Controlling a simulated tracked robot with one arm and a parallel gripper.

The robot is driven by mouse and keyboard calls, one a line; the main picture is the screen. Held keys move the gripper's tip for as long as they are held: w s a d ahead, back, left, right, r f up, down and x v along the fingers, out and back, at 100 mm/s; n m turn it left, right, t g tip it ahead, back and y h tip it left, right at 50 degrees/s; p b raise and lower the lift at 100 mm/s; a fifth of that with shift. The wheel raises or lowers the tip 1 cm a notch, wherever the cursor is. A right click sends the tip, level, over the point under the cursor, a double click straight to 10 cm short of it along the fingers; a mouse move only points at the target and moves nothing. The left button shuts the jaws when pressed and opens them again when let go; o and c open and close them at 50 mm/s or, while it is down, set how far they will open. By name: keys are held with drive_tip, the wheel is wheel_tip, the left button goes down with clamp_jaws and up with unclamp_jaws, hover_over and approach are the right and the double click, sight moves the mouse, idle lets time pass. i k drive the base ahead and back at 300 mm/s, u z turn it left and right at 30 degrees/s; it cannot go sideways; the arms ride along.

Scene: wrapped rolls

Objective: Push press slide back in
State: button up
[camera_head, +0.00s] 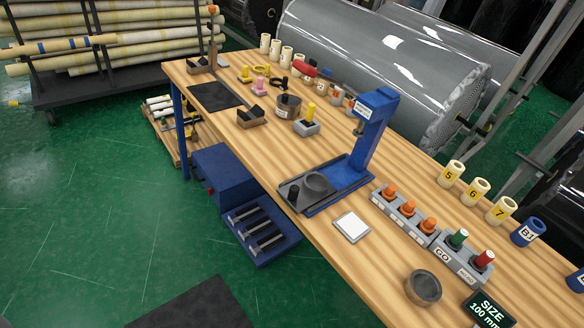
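A blue press (372,130) stands on the wooden workbench (395,275), right of the middle of the view. Its upright column and head are at the back of a flat blue base (345,172). A dark grey slide (298,197) sits at the front end of that base, near the bench's front edge, out in front of the press head. A round grey cup-like part (317,184) is on the slide. Small details of the slide are hard to make out. My gripper is not in view.
A white square pad (351,227) lies in front of the press. A grey button box (407,216) with orange knobs and a GO box (462,256) stand to its right, near a round grey cup (423,288). A blue cabinet (222,174) is below the bench. Green floor is open at left.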

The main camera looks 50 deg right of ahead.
sight(301, 195)
drive_tip(key=z, duration=0.5)
drive_tip(key=i, duration=0.95)
drive_tip(key=z, duration=0.8)
drive_tip(key=k, duration=0.65)
drive_tip(key=z, duration=0.25)
drive_tip(key=i, duration=0.75)
drive_tip(key=u, duration=0.15)
